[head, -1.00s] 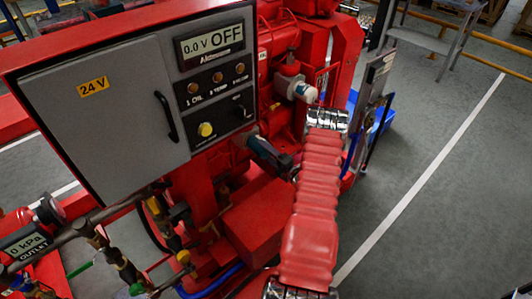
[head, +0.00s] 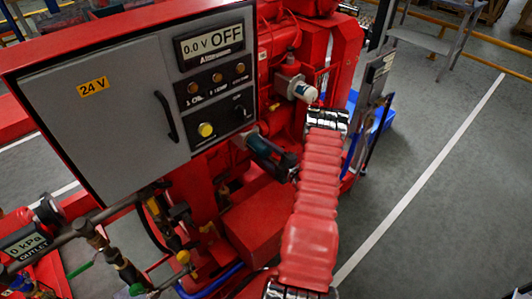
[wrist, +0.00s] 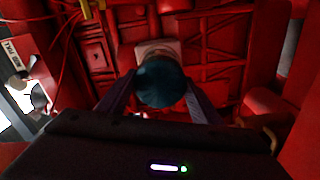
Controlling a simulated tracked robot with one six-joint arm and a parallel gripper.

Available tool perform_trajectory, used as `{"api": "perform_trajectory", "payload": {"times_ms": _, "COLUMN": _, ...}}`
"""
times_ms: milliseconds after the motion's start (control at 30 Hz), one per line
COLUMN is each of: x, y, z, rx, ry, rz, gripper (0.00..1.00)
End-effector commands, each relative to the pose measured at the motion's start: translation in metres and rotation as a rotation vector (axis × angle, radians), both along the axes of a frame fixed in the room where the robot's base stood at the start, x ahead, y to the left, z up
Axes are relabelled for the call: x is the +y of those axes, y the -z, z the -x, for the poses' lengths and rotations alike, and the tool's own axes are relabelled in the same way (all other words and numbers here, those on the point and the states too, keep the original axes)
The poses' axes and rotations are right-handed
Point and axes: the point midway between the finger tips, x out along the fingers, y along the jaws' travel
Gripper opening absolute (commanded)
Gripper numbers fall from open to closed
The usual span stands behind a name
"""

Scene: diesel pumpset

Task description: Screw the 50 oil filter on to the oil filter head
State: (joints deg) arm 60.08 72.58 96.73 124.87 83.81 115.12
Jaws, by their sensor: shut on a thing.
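The oil filter (wrist: 160,82) is a dark teal cylinder, seen end-on in the wrist view between the two fingers of my gripper (wrist: 158,100). The gripper is shut on it. Just behind the filter is a pale square block (wrist: 158,48) on the red engine, likely the oil filter head. The filter hides much of it, so I cannot tell whether they touch. In the head view my dark gripper (head: 272,158) is beside the lower right of the control panel, against the red engine.
The grey control panel (head: 130,100) stands at the left. Red machinery surrounds the gripper closely. Pipes and valves (head: 120,265) fill the lower left. Grey floor at the right is open.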

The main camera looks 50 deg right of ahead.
Motion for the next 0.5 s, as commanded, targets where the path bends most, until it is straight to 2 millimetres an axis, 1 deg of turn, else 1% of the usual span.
{"api": "perform_trajectory", "payload": {"times_ms": 500, "x": -0.0011, "y": -0.0024, "z": -0.0009, "rx": -0.041, "ry": -0.001, "rz": -0.394, "gripper": 0.23}}
